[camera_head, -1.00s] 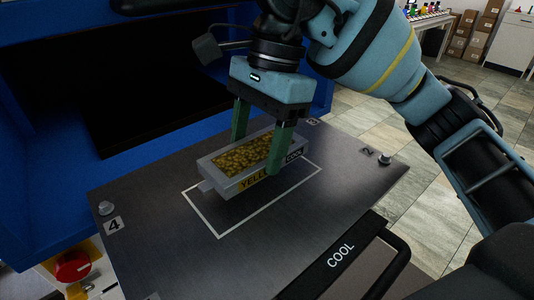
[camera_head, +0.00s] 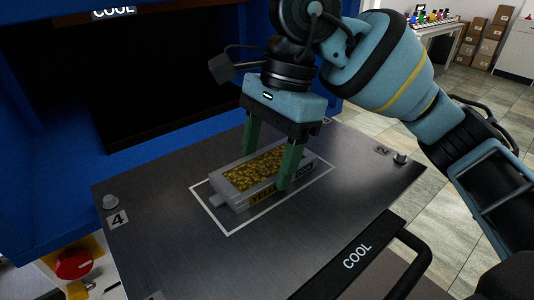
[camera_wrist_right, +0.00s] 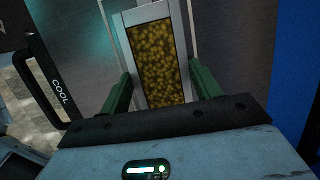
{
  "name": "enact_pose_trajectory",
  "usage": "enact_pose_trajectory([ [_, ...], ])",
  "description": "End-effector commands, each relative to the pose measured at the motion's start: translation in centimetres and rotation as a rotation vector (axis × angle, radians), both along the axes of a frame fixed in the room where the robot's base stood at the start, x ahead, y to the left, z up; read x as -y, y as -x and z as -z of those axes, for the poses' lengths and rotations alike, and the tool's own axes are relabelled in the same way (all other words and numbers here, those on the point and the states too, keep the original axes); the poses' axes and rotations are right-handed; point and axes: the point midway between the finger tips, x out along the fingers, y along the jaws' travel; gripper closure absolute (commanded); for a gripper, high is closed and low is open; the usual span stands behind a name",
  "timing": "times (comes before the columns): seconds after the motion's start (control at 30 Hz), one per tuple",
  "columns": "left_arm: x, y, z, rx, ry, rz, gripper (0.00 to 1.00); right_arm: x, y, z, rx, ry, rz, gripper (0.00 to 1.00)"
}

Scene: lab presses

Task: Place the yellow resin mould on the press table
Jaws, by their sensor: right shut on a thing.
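The yellow resin mould (camera_head: 252,172) is a grey tray filled with yellow granules, with yellow and black labels on its side. It is within the white outlined rectangle on the dark press table (camera_head: 150,245), level and at or very near the surface; I cannot tell if it touches. My right gripper (camera_head: 268,168) is shut on the mould, one green finger on each long side. In the right wrist view the mould (camera_wrist_right: 157,60) lies between the two fingers (camera_wrist_right: 160,90). My left gripper is not in view.
The blue press (camera_head: 55,190) with its dark opening stands behind the table. Corner knobs (camera_head: 110,202) stand up from the table. A black handle (camera_head: 415,255) marked COOL is at the front right. A red button (camera_head: 73,263) is at lower left.

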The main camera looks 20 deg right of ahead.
Motion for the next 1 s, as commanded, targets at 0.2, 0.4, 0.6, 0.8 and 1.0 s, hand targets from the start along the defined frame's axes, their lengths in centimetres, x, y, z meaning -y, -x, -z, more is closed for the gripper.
enact_pose_trajectory([
  [0.2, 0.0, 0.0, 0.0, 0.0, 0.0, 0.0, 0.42, 0.0, 0.0, 0.1, -0.001, 0.0, 0.0, 0.15],
  [0.4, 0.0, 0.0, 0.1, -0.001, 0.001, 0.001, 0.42, 0.0, 0.0, 0.1, -0.001, 0.0, 0.0, 0.15],
  [0.6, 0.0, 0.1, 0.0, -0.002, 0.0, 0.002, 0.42, 0.1, -0.1, -0.7, 0.002, -0.001, 0.001, 0.15],
  [0.8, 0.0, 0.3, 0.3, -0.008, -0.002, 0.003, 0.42, 0.9, -0.4, -3.7, 0.001, -0.002, 0.001, 0.15],
  [1.0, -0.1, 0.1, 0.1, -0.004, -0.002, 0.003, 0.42, 1.6, -0.6, -6.5, 0.002, 0.0, 0.001, 0.15],
])
